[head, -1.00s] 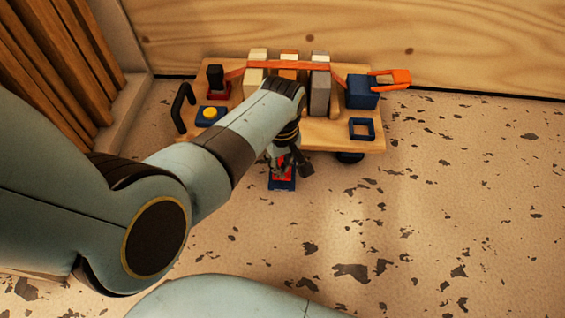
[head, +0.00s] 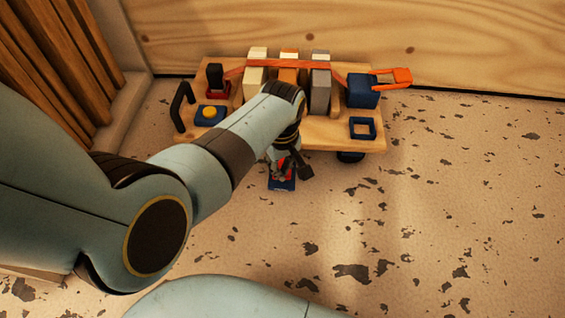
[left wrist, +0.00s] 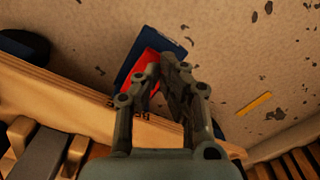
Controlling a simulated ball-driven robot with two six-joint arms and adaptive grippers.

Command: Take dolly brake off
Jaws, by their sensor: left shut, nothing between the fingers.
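The dolly (head: 330,134) is a light wooden board on the floor near the back wall. Its brake is a red pedal (left wrist: 141,70) on a dark blue plate (left wrist: 152,38), beyond the board's front edge; the plate also shows in the head view (head: 283,186). My left gripper (left wrist: 165,66) is shut and empty, its fingertips at the pedal and overlapping it in view. I cannot tell whether they touch it. In the head view my left gripper (head: 285,168) hides most of the pedal. My right gripper is not in view.
On the board stand several upright blocks under an orange strap (head: 300,65), a blue block (head: 361,91) with an orange lever, a yellow button (head: 209,113) and a black handle (head: 182,106). Wooden slats stand at left. The speckled floor is clear at front and right.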

